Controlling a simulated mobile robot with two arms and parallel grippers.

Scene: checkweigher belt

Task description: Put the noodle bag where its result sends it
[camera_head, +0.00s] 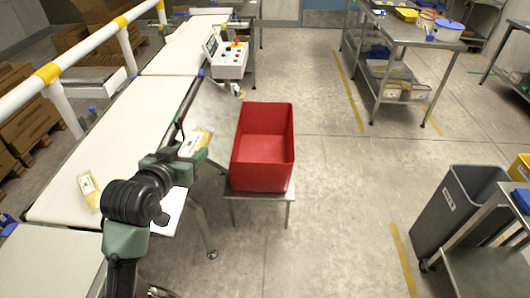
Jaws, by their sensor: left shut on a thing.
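My left gripper (183,151) reaches in from the lower left over the belt's right edge. It is shut on a noodle bag (197,142), a clear yellowish packet with a white label, just left of the red crate. The gripper hides part of the bag. A similar pale yellow bag (89,188) lies on the white belt (130,125) left of my arm. The control box (232,60) and a small display (210,45) stand farther along the belt; the display's reading is too small to tell. My right gripper is not in view.
An empty-looking red crate (263,180) stands on a low metal stand (262,200) right of the belt. A sloping metal plate (212,108) lies beside the belt. A grey bin (449,210) stands at right. The floor between is clear. A white-and-yellow rail (85,48) runs along the left.

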